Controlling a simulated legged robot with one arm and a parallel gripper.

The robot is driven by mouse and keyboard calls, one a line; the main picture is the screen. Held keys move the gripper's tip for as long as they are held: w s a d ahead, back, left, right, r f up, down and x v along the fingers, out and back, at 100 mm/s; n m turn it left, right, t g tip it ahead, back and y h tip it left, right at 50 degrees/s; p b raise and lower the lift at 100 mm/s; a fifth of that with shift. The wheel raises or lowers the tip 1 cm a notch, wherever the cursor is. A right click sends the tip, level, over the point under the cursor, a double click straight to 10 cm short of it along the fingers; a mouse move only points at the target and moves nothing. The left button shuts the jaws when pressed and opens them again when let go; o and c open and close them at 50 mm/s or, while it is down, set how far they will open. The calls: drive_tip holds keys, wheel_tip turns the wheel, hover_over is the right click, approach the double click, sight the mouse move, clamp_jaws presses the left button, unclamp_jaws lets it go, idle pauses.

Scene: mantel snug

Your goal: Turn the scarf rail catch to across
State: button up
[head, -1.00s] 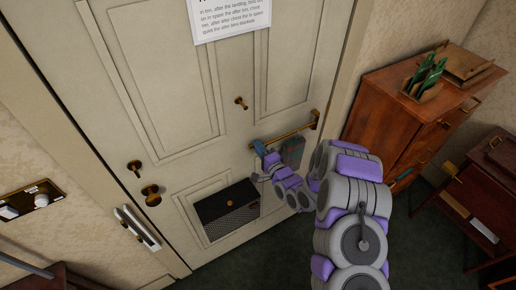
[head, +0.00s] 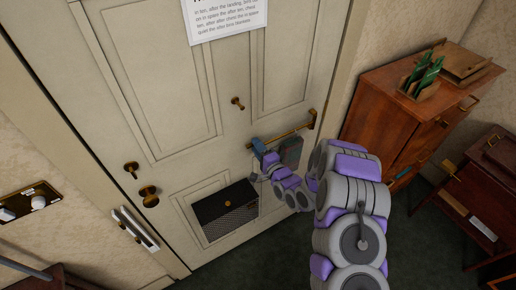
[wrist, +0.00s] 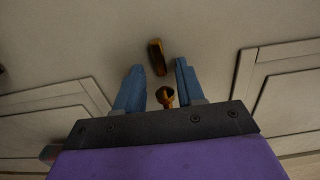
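The brass scarf rail (head: 290,132) runs across the cream door, its left end close to my gripper. My gripper (head: 260,148) is at the door, with blue fingers, partly hidden by my own arm. In the wrist view, my gripper (wrist: 159,66) is open, its two blue fingers apart. A short brass bar (wrist: 157,57) shows between and just beyond the fingertips, roughly in line with the fingers; it looks like the catch. A rounded brass piece (wrist: 166,96) shows lower between the fingers. I cannot tell whether either finger touches the brass.
A grey-green item (head: 291,152) is at the rail, right of my gripper. A dark mesh-fronted box (head: 227,210) is low on the door. A small brass knob (head: 237,103) is above the rail. A wooden cabinet (head: 400,115) stands close on the right.

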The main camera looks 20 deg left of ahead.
drive_tip(key=shift+s, duration=0.1)
drive_tip(key=p+v, duration=0.1)
drive_tip(key=v, duration=1.6)
drive_tip(key=shift+d, duration=0.2)
